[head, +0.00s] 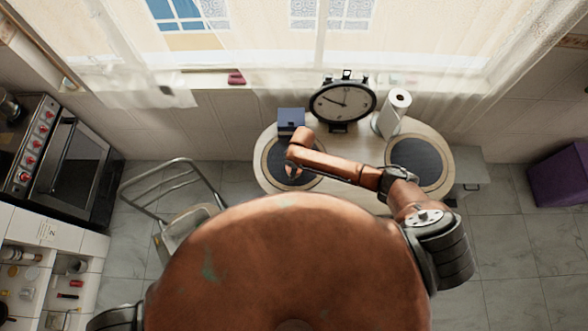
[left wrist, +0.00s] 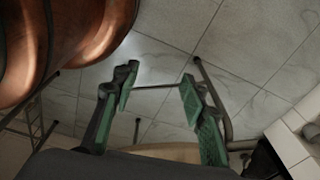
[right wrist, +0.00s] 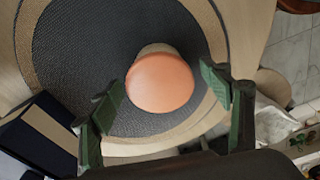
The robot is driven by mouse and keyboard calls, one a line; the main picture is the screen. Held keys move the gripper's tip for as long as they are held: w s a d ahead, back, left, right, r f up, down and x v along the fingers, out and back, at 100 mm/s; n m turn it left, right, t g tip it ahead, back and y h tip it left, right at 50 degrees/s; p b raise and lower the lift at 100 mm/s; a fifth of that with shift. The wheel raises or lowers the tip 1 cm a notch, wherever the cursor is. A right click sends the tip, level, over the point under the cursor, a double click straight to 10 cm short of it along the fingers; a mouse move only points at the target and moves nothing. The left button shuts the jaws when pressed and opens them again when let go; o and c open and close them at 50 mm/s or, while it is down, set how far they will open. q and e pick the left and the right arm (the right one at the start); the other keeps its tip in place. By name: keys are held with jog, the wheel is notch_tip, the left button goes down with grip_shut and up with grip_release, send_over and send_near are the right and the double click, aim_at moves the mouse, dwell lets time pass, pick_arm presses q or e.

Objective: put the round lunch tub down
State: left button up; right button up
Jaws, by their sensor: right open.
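The round lunch tub (right wrist: 160,84), with a smooth orange-pink lid, appears to rest upright on the dark round placemat (right wrist: 75,65) in the right wrist view. My right gripper (right wrist: 161,90) is open, with one green-padded finger on each side of the tub and visible gaps between them. In the head view my right arm reaches left over the table to the left placemat (head: 313,177), and it largely hides the tub there. My left gripper (left wrist: 157,84) is open and empty above the floor in the left wrist view.
On the table (head: 352,150), a blue box (head: 291,121) stands beside the left placemat. A black clock (head: 343,102) and a paper towel roll (head: 394,112) stand at the back. The right placemat (head: 420,164) looks empty. A metal-framed chair (head: 170,185) stands left.

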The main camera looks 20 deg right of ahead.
jog(key=c, duration=1.5)
pick_arm(q)
jog(key=shift+s+a, duration=0.1)
jog(key=shift+s, duration=0.55)
